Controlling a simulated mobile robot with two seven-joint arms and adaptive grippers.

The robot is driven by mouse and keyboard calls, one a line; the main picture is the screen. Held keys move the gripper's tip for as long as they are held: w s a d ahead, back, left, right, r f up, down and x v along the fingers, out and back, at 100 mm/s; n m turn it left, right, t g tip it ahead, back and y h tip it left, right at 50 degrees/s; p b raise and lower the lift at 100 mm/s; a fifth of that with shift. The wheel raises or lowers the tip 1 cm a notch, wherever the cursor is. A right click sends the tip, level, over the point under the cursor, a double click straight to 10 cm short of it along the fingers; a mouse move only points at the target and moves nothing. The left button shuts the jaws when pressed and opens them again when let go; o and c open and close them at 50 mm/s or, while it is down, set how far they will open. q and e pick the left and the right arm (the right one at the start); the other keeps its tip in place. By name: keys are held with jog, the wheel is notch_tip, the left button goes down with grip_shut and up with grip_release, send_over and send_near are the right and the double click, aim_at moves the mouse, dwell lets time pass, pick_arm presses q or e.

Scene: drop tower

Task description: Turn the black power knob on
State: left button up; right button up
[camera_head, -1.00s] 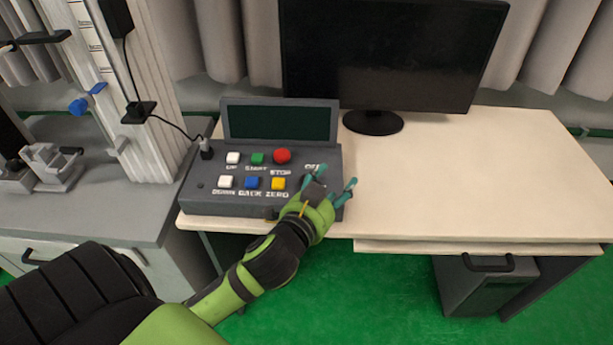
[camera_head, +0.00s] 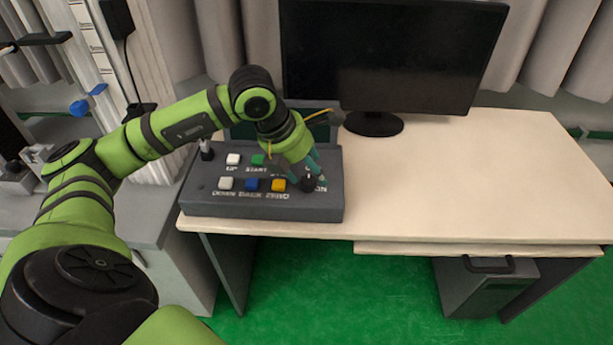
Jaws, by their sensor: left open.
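The black power knob (camera_head: 308,183) is at the right end of the grey control box (camera_head: 240,207), on its top face. An ON label shows just to the knob's lower right. My left gripper (camera_head: 309,178) comes down from above and behind, with its teal fingers open at the knob, one to its right. Whether the fingers touch the knob I cannot tell. The gripper and wrist hide the red stop button, the OFF label and much of the box's screen. My right gripper is not in view.
White, green, blue and yellow buttons lie left of the knob; the yellow button (camera_head: 278,185) is closest. A black monitor (camera_head: 392,55) stands behind on the cream desk (camera_head: 450,180), which is clear to the right. A tower (camera_head: 150,60) rises at the left.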

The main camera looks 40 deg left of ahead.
aim_at(308, 180)
pick_arm(q)
jog(key=a, duration=0.1)
jog(key=a+y, duration=0.1)
jog(key=shift+a+f, duration=0.2)
jog(key=shift+a, duration=0.1)
jog(key=shift+p+x, duration=0.45)
jog(key=shift+x, duration=2.75)
jog(key=c, duration=1.1)
